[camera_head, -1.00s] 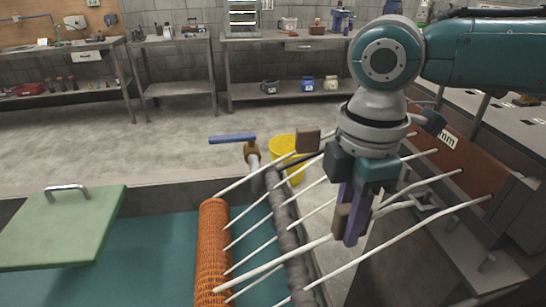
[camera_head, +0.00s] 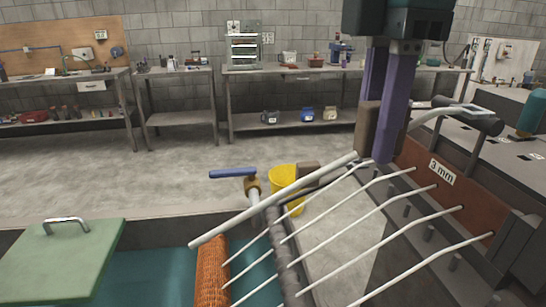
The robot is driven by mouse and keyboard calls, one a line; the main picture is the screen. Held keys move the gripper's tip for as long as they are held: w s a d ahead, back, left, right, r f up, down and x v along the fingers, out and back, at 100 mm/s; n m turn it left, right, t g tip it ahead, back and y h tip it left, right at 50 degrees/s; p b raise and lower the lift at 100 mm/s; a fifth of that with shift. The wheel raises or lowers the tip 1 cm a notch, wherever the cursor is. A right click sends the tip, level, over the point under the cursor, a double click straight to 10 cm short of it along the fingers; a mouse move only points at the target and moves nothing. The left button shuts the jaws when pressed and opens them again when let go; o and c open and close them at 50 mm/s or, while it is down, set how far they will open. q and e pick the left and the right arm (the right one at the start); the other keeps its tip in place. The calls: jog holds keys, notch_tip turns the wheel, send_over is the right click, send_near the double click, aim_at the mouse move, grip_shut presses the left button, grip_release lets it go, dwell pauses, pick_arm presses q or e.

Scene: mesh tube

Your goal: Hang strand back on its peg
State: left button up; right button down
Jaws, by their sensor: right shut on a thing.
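My right gripper (camera_head: 377,145) is up at the right of centre, its purple fingers shut on a thick white strand (camera_head: 275,200). The held strand slopes down left from the fingers to an end above the top of the orange mesh tube (camera_head: 212,272). It also continues right of the fingers, toward a dark bar. The other white strands (camera_head: 362,213) run from the tube side up to a red-brown board (camera_head: 415,158) labelled "3 mm". Short grey pegs (camera_head: 428,232) stand in a row below the board. My left gripper is out of view.
A grey mottled roll (camera_head: 277,240) lies under the strands, beside the tube. A blue-handled valve (camera_head: 232,173) and a yellow bucket (camera_head: 287,178) stand behind. A green lid (camera_head: 60,258) with a handle is at lower left. Benches line the back wall.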

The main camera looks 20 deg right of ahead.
jog(key=shift+r, duration=0.95)
jog(key=shift+r+p, duration=0.3)
jog(key=shift+p, duration=0.1)
jog(key=shift+r+p, duration=1.95)
jog(key=shift+p, duration=0.9)
